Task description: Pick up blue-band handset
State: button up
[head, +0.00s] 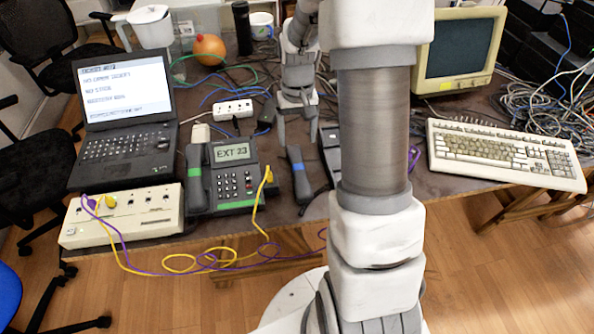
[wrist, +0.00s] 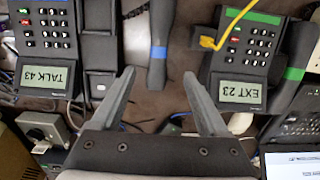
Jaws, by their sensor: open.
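The blue-band handset (head: 299,178) is dark and lies on the table between two desk phones. In the wrist view the blue-band handset (wrist: 159,30) points away from me, its near end between my fingertips in the picture. My gripper (head: 297,138) is open and empty, pointing down at the handset's far end. In the wrist view my gripper (wrist: 159,73) has one finger on each side of the handset's line. I cannot tell how high the fingertips are above it.
A phone reading EXT 23 (head: 234,176) stands left, with a green-band handset (head: 197,177) on it. A phone reading TALK 43 (wrist: 45,55) has an empty cradle (wrist: 99,45); my arm hides much of it in the head view. Yellow and purple cables (head: 180,263) hang in front.

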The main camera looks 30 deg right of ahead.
aim_at(299, 167)
notch_tip(299, 167, down, 12)
jog(key=shift+s+d+f+b, duration=0.1)
jog(key=shift+b, duration=0.85)
jog(key=shift+c, duration=0.3)
grip_shut()
